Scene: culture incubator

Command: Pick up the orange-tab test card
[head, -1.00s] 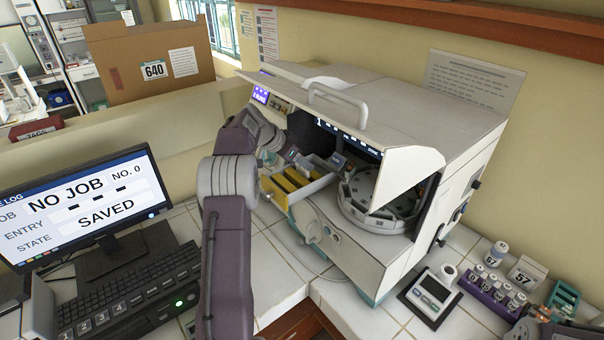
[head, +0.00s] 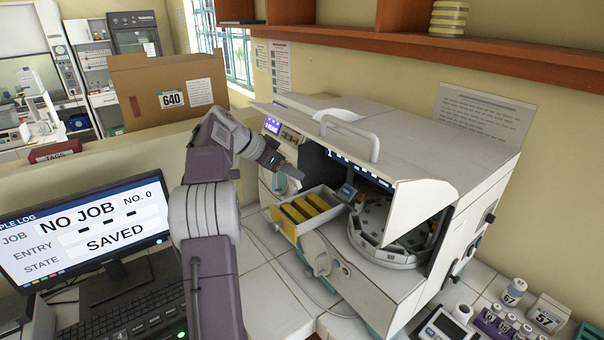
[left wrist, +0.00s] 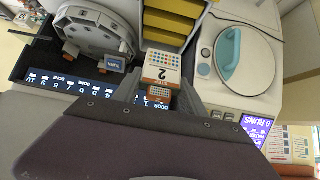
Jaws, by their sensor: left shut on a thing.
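My left gripper (head: 284,166) is raised above and behind the pulled-out drawer, in front of the incubator. In the left wrist view it (left wrist: 160,94) is shut on the test card (left wrist: 167,65), which has coloured dots, a large 2 and an orange end held between the fingertips. The card is held clear of the drawer. In the head view the card is too small to make out. The white drawer (head: 290,229) with its yellow dividers stands open at the front of the incubator; the dividers also show in the left wrist view (left wrist: 172,22). My right gripper is not seen.
The incubator (head: 410,155) has its lid raised above a round carousel (head: 385,247). A monitor (head: 85,225) and keyboard stand at left. A scale (head: 440,328) and a purple vial rack (head: 497,326) are at lower right. A cardboard box (head: 165,95) stands behind.

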